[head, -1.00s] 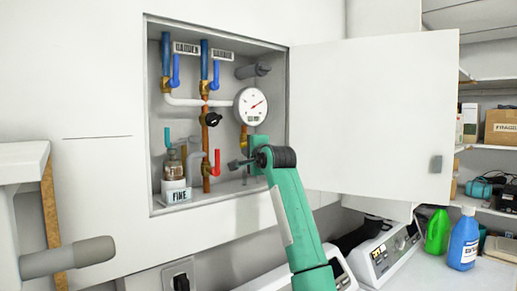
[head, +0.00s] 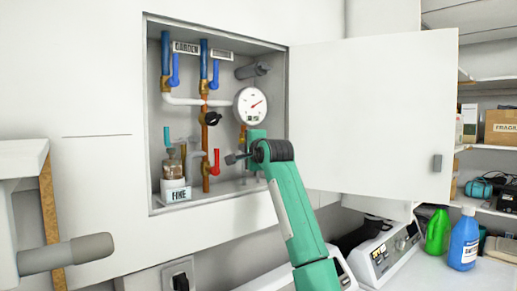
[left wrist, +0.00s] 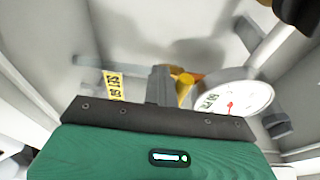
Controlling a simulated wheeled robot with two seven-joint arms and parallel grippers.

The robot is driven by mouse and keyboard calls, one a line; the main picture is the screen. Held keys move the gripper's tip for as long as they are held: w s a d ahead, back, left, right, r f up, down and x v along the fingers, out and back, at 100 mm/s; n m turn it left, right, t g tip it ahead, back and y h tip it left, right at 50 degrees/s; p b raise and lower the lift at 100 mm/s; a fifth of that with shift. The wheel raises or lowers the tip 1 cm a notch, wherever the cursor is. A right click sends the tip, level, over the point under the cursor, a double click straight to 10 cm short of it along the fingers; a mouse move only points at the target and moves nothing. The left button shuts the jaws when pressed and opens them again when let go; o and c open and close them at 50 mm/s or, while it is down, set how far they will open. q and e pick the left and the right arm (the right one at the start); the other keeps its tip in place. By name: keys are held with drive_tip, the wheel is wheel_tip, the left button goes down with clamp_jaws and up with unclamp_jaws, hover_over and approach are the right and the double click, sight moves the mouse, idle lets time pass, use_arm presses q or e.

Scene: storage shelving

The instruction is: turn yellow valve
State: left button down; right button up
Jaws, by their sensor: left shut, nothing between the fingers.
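My left gripper (head: 231,158) is shut and empty, inside the cabinet opening, below and left of the gauge, pointing left. Its fingers (left wrist: 160,84) also show in the left wrist view. My right gripper is not in view.
Blue, red and black valve handles sit on pipes at the cabinet's left. The open door (head: 375,115) blocks the right side. Machines and a green (head: 437,231) and a blue bottle (head: 463,240) stand below right.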

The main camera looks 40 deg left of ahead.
use_arm(q)
drive_tip(key=shift+s+r, duration=0.2)
drive_tip(key=shift+r, duration=0.65)
drive_tip(key=shift+w+d+f+b, duration=0.1)
drive_tip(key=shift+d+f+b, duration=0.2)
drive_tip(key=shift+f+b, duration=0.3)
drive_tip(key=shift+d, duration=0.2)
drive_tip(key=w+b+v, duration=0.2)
drive_tip(key=b+v, duration=0.2)
drive_tip(key=v, duration=0.5)
drive_tip(key=shift+d+f, duration=0.35)
drive_tip(key=shift+f, duration=0.2)
drive_tip(key=shift+s+a+f, duration=0.1)
drive_tip(key=shift+a, duration=0.05)
